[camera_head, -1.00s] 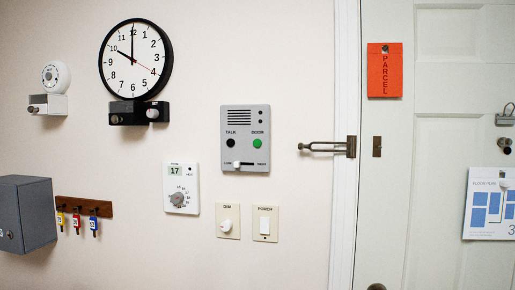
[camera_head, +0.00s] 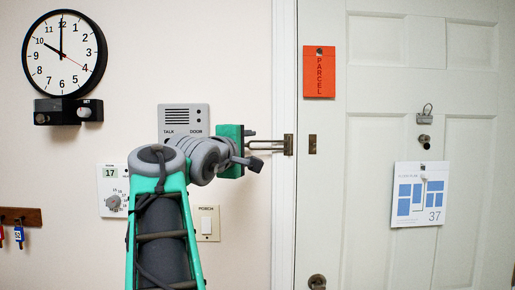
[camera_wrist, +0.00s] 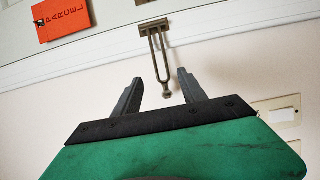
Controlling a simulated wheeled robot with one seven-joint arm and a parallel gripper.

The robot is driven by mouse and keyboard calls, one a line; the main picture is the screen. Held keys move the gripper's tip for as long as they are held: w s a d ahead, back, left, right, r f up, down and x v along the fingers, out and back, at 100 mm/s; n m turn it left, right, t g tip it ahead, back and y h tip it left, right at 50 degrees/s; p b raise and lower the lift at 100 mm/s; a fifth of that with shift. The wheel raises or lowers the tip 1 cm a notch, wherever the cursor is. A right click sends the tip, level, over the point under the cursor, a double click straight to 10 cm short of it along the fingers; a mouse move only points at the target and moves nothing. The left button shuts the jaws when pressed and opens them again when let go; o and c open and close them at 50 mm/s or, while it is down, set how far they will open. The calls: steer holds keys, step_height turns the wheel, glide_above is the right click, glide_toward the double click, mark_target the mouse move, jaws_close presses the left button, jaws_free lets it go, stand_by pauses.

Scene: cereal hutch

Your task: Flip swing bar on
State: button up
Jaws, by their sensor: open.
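The swing bar (camera_head: 268,144) is a bronze U-shaped loop hinged on a plate on the door frame. In the head view it extends left over the wall, its left part hidden behind my arm. In the wrist view the swing bar (camera_wrist: 158,58) points toward my gripper (camera_wrist: 160,88), with its knobbed tip between the two open fingers. Whether the fingers touch it I cannot tell. A small bronze catch plate (camera_head: 312,144) sits on the white door (camera_head: 375,100).
An orange parcel tag (camera_head: 319,75) hangs on the door above the catch plate. An intercom panel (camera_head: 183,112) and a porch switch (camera_head: 207,222) are on the wall near my arm. A door knob (camera_head: 317,282) is low on the door.

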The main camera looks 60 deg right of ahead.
mark_target(259, 145)
steer(key=d, duration=0.2)
steer(key=d+p, duration=0.1)
steer(key=d, duration=0.2)
steer(key=w+d, duration=0.1)
steer(key=d, duration=0.1)
steer(key=shift+d+p, duration=0.15)
steer(key=shift+p, duration=0.15)
steer(key=shift+f, duration=0.1)
steer(key=shift+c, duration=0.6)
jaws_close()
